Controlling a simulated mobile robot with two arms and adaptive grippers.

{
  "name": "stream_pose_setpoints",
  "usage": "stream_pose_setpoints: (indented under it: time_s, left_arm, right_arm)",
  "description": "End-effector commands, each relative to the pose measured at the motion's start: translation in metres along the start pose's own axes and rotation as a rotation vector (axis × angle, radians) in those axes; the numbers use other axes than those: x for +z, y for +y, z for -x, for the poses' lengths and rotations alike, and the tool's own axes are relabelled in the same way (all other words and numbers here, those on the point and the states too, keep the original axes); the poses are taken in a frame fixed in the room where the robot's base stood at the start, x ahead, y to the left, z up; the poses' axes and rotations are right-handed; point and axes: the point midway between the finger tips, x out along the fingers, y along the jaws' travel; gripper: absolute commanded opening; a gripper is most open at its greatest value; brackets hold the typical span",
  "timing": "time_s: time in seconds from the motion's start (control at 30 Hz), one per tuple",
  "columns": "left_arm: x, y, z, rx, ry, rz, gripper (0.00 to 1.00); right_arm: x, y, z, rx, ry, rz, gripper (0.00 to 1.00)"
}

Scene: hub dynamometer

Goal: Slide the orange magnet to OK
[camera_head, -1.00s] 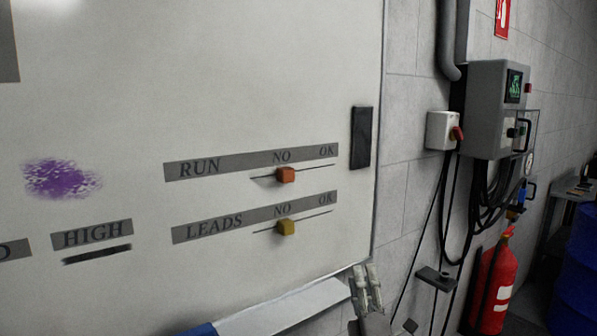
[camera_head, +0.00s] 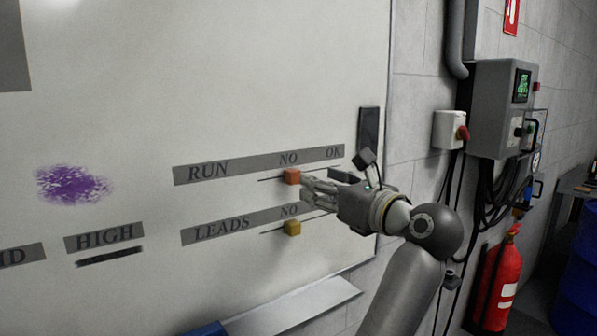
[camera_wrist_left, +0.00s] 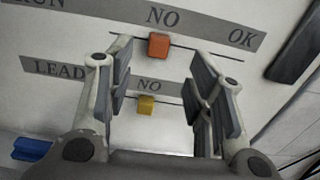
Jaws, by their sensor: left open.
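The orange magnet (camera_head: 291,176) sits on the thin slide line under the RUN strip (camera_head: 208,171), below the word NO. The word OK (camera_head: 334,153) is to its right on the same strip. My left gripper (camera_head: 309,189) is just right of the orange magnet, its fingers pointing at the board. In the left wrist view, the open, empty fingers (camera_wrist_left: 161,75) are spread to either side, with the orange magnet (camera_wrist_left: 158,45) ahead between them. I cannot tell whether a finger touches it. My right gripper is not in view.
A yellow magnet (camera_head: 292,228) sits under NO on the LEADS strip (camera_head: 222,229), just below my gripper, which hides that strip's right end. A black block (camera_head: 368,130) is at the board's right edge. A tray (camera_head: 310,300) runs below.

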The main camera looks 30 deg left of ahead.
Motion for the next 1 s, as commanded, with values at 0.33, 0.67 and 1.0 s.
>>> stream_pose_setpoints:
  time_s: [0.33,0.67,1.0]
  left_arm:
    - [0.004,0.001,-0.066,0.005,-0.004,-0.005,0.48]
    - [0.0,0.0,-0.089,0.002,-0.003,-0.005,0.48]
    - [0.0,0.0,-0.089,0.002,-0.003,-0.005,0.32]
  right_arm:
    - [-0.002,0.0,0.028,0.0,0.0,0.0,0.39]
    - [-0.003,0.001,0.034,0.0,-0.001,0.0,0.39]
    - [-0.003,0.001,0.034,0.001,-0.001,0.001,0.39]
